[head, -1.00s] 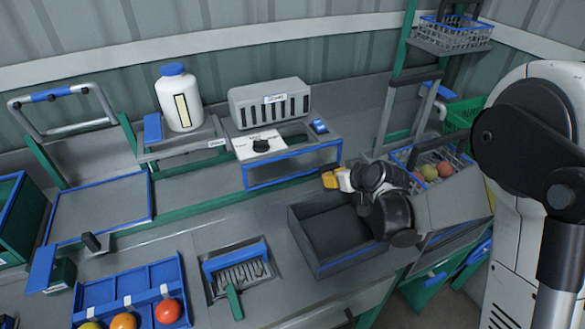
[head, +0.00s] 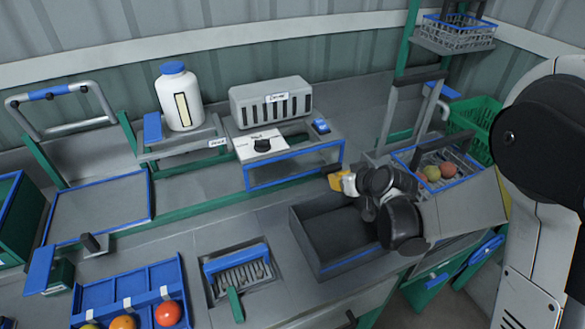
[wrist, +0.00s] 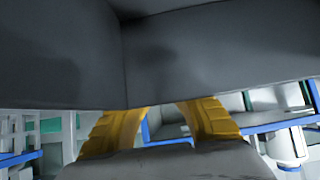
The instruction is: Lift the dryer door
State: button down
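The dryer is a grey slotted box (head: 270,103) with a small label, standing on a unit with a dial panel (head: 262,145). Below it is a blue-framed front (head: 293,168), which looks like the door and appears lowered. My gripper (head: 341,183) has yellow fingers, just right of and below the frame's right end, above the open grey bin. In the wrist view the fingers (wrist: 163,115) are apart with nothing between them, and a blue frame edge (wrist: 148,131) shows beyond. A large grey surface fills the top of that view. I see no contact with the door.
The grey bin (head: 305,243) stands below my gripper. A white jar (head: 180,100) stands left of the dryer.

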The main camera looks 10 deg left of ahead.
jog(key=shift+s+d+f, duration=0.1)
jog(key=shift+s+d, duration=0.2)
jog(key=shift+s, duration=0.2)
jog(key=shift+p+v, duration=0.4)
jog(key=shift+v, duration=0.8)
notch_tip(320, 180, up, 10)
jog(key=s+d+p, duration=0.2)
jog(key=s+p, duration=0.1)
jog(key=p, duration=0.3)
jog(key=shift+p, duration=0.35)
dwell(0.3)
jog(key=shift+d, duration=0.15)
jog(key=shift+s+d, duration=0.55)
jog(key=shift+s, duration=0.25)
jog(key=shift+s+d, duration=0.55)
jog(key=shift+s, duration=0.3)
jog(key=shift+s+d, duration=0.5)
jog(key=shift+s, duration=0.3)
